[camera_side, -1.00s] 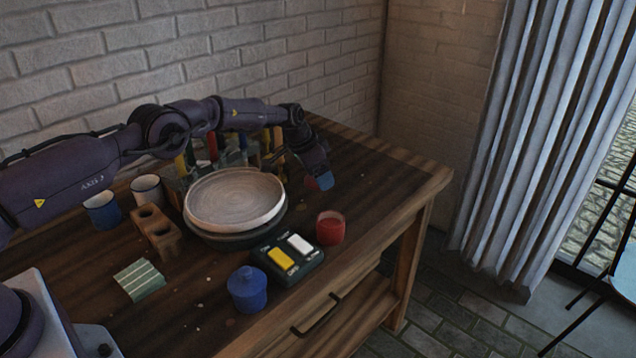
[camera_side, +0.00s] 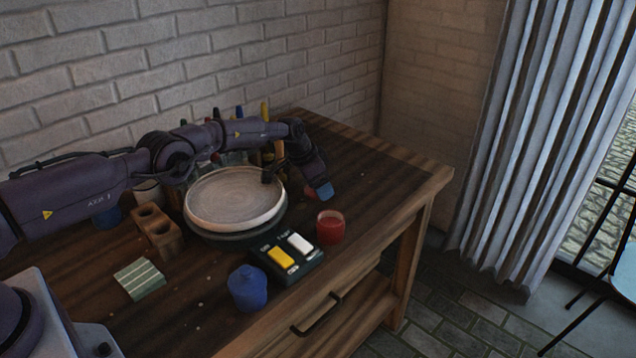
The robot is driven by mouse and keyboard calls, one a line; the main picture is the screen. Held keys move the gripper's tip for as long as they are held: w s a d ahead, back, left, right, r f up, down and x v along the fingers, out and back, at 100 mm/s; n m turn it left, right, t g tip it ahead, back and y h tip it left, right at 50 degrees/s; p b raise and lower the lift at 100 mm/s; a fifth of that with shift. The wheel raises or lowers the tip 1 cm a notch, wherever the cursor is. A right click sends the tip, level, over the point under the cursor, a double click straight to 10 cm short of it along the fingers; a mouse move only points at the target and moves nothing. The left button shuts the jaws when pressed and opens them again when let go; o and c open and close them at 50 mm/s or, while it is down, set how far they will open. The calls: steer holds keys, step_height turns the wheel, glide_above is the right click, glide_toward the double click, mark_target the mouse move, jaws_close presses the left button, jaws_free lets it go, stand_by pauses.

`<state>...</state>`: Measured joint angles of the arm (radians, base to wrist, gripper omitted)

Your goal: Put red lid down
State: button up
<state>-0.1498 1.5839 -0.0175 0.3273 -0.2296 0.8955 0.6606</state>
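My gripper (camera_side: 319,191) is low over the right part of the wooden table, right of the plate and just behind the red jar. A blue patch shows at its end. Its fingers are too small and dark to tell whether they are open or shut. The red jar (camera_side: 330,228) stands upright at the table's right front, with its open top showing. I cannot clearly make out the red lid; it may be hidden at or under my gripper.
A pale plate (camera_side: 228,204) sits on a dark turntable. A switch box (camera_side: 270,266) with yellow and white buttons and a lidded blue jar (camera_side: 247,290) stand in front. A holed brown block (camera_side: 157,233) and green sponge (camera_side: 139,279) are left. Table space at the right back is clear.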

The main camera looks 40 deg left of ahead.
steer(key=o, duration=0.4)
steer(key=shift+s+d+f, duration=0.2)
steer(key=shift+d+f, duration=0.1)
steer(key=shift+f, duration=0.3)
steer(key=shift+o, duration=0.2)
steer(key=shift+r, duration=0.8)
steer(key=s+d+r, duration=0.1)
steer(key=s+r, duration=0.3)
steer(key=r, duration=0.4)
steer(key=s+r+n, duration=0.1)
steer(key=s+r, duration=0.3)
steer(key=r, duration=0.5)
steer(key=s+d+r, duration=0.1)
steer(key=s+r, duration=0.3)
steer(key=r, duration=0.4)
steer(key=s+d+r+n+y, duration=0.1)
steer(key=s+d+r, duration=0.1)
steer(key=s+r, duration=0.75)
steer(key=s+f+n, duration=0.1)
steer(key=s, duration=1)
steer(key=s+d+f+n+t, duration=0.1)
steer(key=s, duration=1.1)
steer(key=shift+d+f+n+y, duration=0.3)
steer(key=shift+s, duration=0.1)
